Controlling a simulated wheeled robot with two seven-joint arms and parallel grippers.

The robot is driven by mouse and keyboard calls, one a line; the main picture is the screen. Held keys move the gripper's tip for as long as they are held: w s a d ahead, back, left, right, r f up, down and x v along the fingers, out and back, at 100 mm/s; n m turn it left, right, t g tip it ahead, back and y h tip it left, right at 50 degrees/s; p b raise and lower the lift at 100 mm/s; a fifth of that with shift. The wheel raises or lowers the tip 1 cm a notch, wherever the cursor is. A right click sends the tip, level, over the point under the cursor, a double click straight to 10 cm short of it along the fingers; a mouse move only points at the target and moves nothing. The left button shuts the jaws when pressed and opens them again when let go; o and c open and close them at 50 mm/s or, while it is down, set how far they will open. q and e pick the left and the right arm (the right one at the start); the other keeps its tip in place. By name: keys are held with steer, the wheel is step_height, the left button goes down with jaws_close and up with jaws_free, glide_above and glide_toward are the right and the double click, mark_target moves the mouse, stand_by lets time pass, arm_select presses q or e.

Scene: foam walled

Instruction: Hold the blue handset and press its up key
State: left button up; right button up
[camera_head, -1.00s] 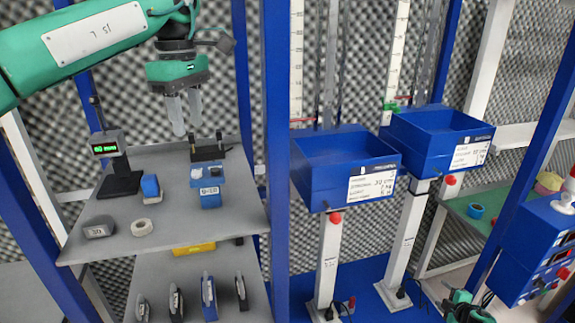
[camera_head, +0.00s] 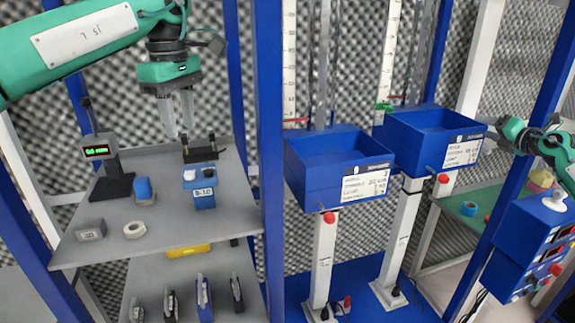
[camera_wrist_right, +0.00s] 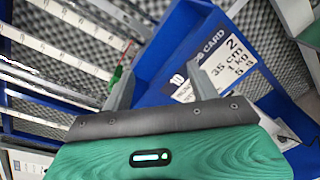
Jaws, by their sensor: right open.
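A slim blue handset (camera_head: 203,291) stands upright on the lower grey shelf at the left, among dark upright handsets (camera_head: 170,304). Its keys are too small to make out. My left gripper (camera_head: 180,134) points down over the back of the upper shelf, above and well apart from the handset. Its fingers look parted and empty. My right gripper is at the far right of the head view, by the right blue bin (camera_head: 420,147). In the right wrist view its open, empty fingers (camera_wrist_right: 158,78) frame the bin and its label card.
The upper grey shelf (camera_head: 165,222) holds a green-lit display (camera_head: 98,150), a tape roll (camera_head: 134,230), a grey block (camera_head: 90,231) and a blue box (camera_head: 204,198). Blue posts (camera_head: 270,150) flank the shelves. Another blue bin (camera_head: 338,185) stands mid-view. A blue button panel (camera_head: 530,255) is at right.

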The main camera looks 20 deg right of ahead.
steer(key=w+a+n+g+y, duration=0.1)
steer(key=w+a+n+y, duration=0.3)
steer(key=a, duration=0.7)
steer(key=w+a+n+y, duration=0.3)
steer(key=w+a+n, duration=0.25)
steer(key=a, duration=0.45)
steer(key=n+g+y, duration=0.8)
steer(key=n+g, duration=0.8)
steer(key=n, duration=0.2)
glide_toward(203, 190)
steer(key=x, duration=0.3)
steer(key=w+x, duration=0.1)
steer(key=x, duration=0.3)
steer(key=w+f+x, duration=0.1)
steer(key=x, duration=0.2)
steer(key=shift+a+f, duration=0.1)
